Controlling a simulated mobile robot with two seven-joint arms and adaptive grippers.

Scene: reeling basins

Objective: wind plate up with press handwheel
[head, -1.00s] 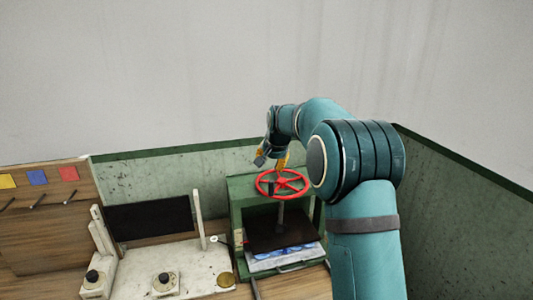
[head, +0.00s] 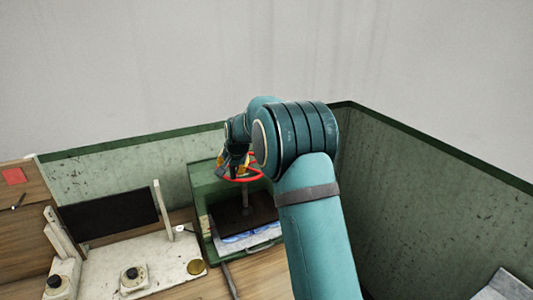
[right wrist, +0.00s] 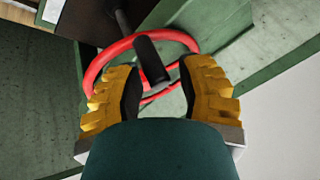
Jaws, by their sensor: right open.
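The red press handwheel (head: 247,180) sits on top of the green press (head: 206,186), partly hidden behind my right arm. My right gripper (head: 234,170) is at the wheel's left side. In the right wrist view, its yellow fingers (right wrist: 157,80) are open, one on each side of the wheel's black handle (right wrist: 151,60), and a gap shows on both sides. The red rim (right wrist: 112,57) passes behind the fingers. The dark plate (head: 248,217) lies under the screw, above a pale blue and white stack (head: 250,239). My left gripper is not in view.
Left of the press are a white bench unit (head: 160,262) with dials and a black panel (head: 110,215) on posts. Green-topped walls (head: 440,205) close the back and right. A pale sheet (head: 505,288) is at lower right.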

